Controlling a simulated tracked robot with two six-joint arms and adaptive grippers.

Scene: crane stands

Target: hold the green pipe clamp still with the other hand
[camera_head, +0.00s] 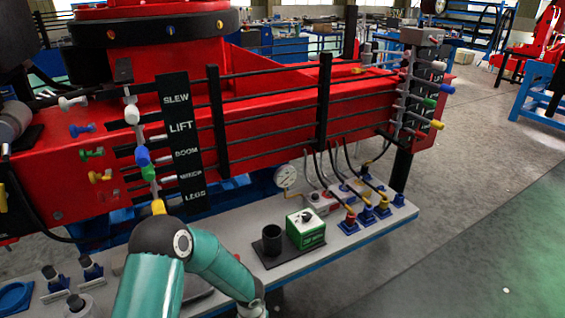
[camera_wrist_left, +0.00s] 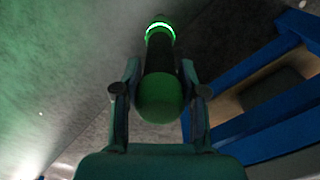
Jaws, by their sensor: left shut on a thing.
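In the left wrist view my left gripper (camera_wrist_left: 160,66) is shut on a dark cylinder (camera_wrist_left: 160,62) with a rounded green end and a bright green ring. In the head view a green piece (camera_head: 148,173) sits on the upright pipe left of the lettered sign, below a blue piece (camera_head: 142,157). Another green fitting (camera_head: 92,152) sticks out to its left. I cannot tell which of these is the pipe clamp. Neither gripper shows in the head view; a teal arm of mine covers the lower left of the bench.
The grey bench (camera_head: 370,226) carries a black cup (camera_head: 272,239), a green-and-white box (camera_head: 306,230), a gauge (camera_head: 286,176) and several coloured hose fittings. The red crane body (camera_head: 265,115) with black rails stands behind. Blue beams (camera_wrist_left: 255,75) are at right in the wrist view.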

